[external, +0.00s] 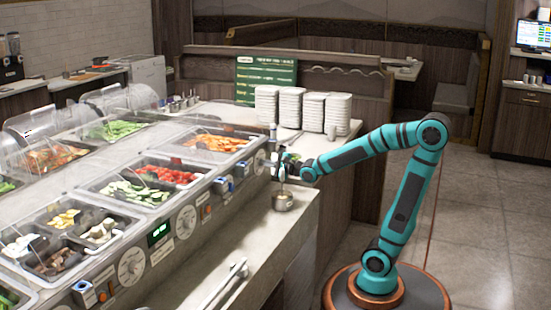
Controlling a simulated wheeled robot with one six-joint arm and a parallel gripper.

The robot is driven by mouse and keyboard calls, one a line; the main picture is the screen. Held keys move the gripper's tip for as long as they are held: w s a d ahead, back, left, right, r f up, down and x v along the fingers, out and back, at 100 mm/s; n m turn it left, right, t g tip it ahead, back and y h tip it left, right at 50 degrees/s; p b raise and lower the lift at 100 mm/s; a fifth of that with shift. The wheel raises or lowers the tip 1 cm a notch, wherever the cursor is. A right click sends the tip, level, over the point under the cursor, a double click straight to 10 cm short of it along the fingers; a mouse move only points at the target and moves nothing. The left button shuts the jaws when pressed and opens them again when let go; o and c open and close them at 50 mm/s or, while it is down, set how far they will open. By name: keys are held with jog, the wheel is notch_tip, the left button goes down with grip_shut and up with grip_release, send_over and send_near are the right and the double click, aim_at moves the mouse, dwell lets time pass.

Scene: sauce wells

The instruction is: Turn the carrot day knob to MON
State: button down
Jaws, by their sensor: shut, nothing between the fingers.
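The shredded carrots (215,141) lie in a pan at the far right end of the food counter. A round pale dial (259,162) sits on the counter's front panel beside that pan; it appears to be the carrot day knob. Its markings and pointer are too small to read. My gripper (279,167) is shut and empty, just to the right of this dial at the end of the panel. I cannot tell whether its fingertips touch anything.
Other dials (186,221) line the panel, and a clear guard covers the pans.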

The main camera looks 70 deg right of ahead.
jog(key=shift+s+a+r, duration=0.1)
jog(key=shift+a+r, duration=0.05)
jog(key=shift+a, duration=0.1)
jog(key=s, duration=0.5)
jog(key=shift+s, duration=0.4)
jog(key=s+a+r+n, duration=0.1)
jog(key=s+r+n, duration=0.7)
jog(key=n, duration=0.4)
jog(key=s+a+r+n, duration=0.2)
jog(key=s+r+n, duration=0.5)
jog(key=n, duration=0.5)
jog(key=shift+s+a+r+g, duration=0.3)
jog(key=shift+s+r, duration=0.1)
jog(key=shift+s, duration=0.8)
jog(key=c, duration=2.2)
grip_release()
